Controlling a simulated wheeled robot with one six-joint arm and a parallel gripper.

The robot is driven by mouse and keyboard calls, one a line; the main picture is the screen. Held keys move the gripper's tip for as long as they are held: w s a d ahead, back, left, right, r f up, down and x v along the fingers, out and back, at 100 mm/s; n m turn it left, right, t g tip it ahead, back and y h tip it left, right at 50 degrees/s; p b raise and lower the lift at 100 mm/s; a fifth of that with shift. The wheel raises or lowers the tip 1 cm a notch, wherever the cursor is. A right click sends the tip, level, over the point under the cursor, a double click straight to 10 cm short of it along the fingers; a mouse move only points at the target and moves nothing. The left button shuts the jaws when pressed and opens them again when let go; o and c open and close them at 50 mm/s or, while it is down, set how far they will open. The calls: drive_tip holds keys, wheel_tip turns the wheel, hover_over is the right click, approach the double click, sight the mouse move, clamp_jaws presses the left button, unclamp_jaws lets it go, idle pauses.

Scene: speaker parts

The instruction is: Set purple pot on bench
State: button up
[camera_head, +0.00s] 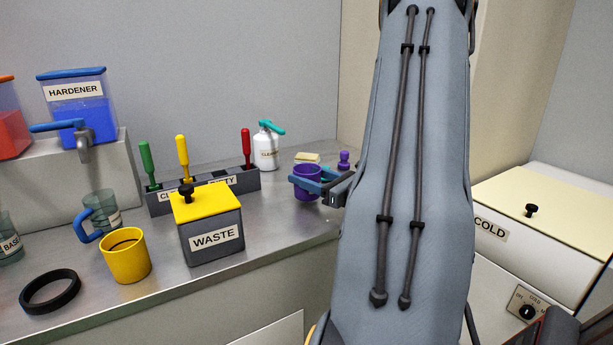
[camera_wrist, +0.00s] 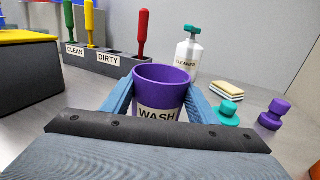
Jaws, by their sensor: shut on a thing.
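The purple pot (camera_head: 307,184), labelled WASH in the wrist view (camera_wrist: 160,92), is upright between the blue fingers of my gripper (camera_head: 318,183). The gripper is shut on it, one finger on each side, as the wrist view shows (camera_wrist: 158,108). The pot is over the right part of the metal bench (camera_head: 260,228).
A white cleaner bottle (camera_wrist: 188,55), a sponge (camera_wrist: 227,89), and teal (camera_wrist: 229,112) and purple (camera_wrist: 273,114) stoppers stand near the pot. The grey tool holder (camera_head: 215,190) and WASTE box (camera_head: 210,228) are to its left. A yellow pot (camera_head: 126,256) is farther left.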

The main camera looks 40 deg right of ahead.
drive_tip(key=shift+w+d+f+b, duration=0.25)
drive_tip(key=shift+w+b, duration=0.2)
drive_tip(key=shift+w, duration=0.9)
drive_tip(key=shift+w+d+f+b, duration=0.1)
drive_tip(key=shift+w+d+b, duration=0.35)
drive_tip(key=shift+w, duration=0.9)
drive_tip(key=shift+w+d+f+b, duration=0.25)
drive_tip(key=shift+w+b, duration=0.2)
drive_tip(key=shift+w, duration=0.9)
drive_tip(key=shift+w+d+b, duration=0.25)
drive_tip(key=shift+w+b, duration=0.1)
drive_tip(key=shift+w, duration=0.7)
drive_tip(key=shift+w+d+b, duration=0.3)
drive_tip(key=shift+w, duration=0.8)
drive_tip(key=shift+w+d+b, duration=0.25)
drive_tip(key=shift+w+b, duration=0.1)
drive_tip(key=shift+w, duration=0.7)
drive_tip(key=shift+f+b, duration=0.35)
drive_tip(key=o, duration=1.1)
drive_tip(key=s, duration=0.5)
drive_tip(key=s+d, duration=0.1)
drive_tip(key=s, duration=0.1)
drive_tip(key=shift+s, duration=0.4)
